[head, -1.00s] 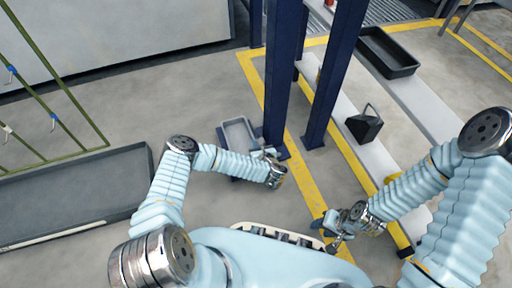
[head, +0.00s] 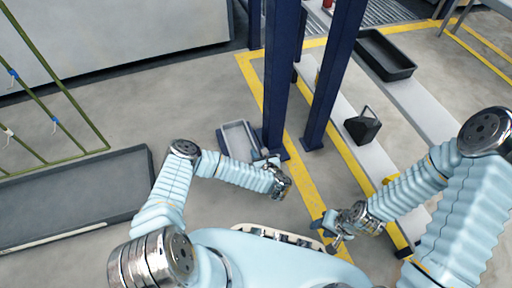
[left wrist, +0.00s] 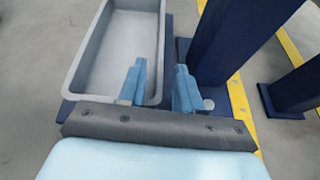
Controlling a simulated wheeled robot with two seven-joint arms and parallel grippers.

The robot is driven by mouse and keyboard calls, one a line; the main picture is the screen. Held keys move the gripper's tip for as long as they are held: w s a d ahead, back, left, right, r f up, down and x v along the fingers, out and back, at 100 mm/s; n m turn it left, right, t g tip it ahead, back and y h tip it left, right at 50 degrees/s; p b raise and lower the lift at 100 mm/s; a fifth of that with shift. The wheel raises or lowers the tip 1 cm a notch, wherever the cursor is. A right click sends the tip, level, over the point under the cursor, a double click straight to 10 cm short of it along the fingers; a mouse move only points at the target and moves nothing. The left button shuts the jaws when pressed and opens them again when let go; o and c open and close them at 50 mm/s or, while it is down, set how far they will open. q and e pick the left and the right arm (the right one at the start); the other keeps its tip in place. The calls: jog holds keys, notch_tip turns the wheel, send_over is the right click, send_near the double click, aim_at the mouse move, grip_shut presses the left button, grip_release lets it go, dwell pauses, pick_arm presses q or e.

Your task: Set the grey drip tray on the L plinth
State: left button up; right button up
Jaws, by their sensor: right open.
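The grey drip tray (head: 238,135) is a shallow rectangular tray beside the foot of a dark blue post. In the left wrist view the tray (left wrist: 122,45) is empty, with a dark blue surface (left wrist: 169,32) showing beneath its edges; I cannot tell if this is the L plinth. My left gripper (head: 263,158) is at the tray's near right corner. In the left wrist view its blue fingers (left wrist: 160,85) are apart, one over the tray's inside and one outside its right wall. My right gripper (head: 330,226) is open and empty, away from the tray.
Dark blue posts (head: 281,80) stand right beside the tray. A pale bench (head: 372,155) on the right holds a black angular block (head: 363,125). A black tray (head: 384,55) lies farther back. A long grey trough (head: 75,195) is at left. Open floor lies between trough and tray.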

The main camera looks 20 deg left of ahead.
pick_arm(q)
jog(key=s+d+r+m+h+p, duration=0.15)
jog(key=s+d+m+h, duration=0.3)
jog(key=m, duration=0.55)
jog(key=s+d+r+m+h+p, duration=0.1)
jog(key=s+d+r+m+h, duration=0.2)
jog(key=d+m+h, duration=0.55)
jog(key=s+a+r+m+g, duration=0.1)
jog(key=s+a+m+g, duration=0.4)
jog(key=s+m, duration=0.3)
jog(key=s+a+r+m+g+y, duration=0.1)
jog(key=s+a+m+g, duration=0.4)
jog(key=s+m, duration=0.4)
jog(key=m, duration=0.4)
jog(key=shift+a+r, duration=0.3)
jog(key=shift+r, duration=0.1)
jog(key=shift+s, duration=0.1)
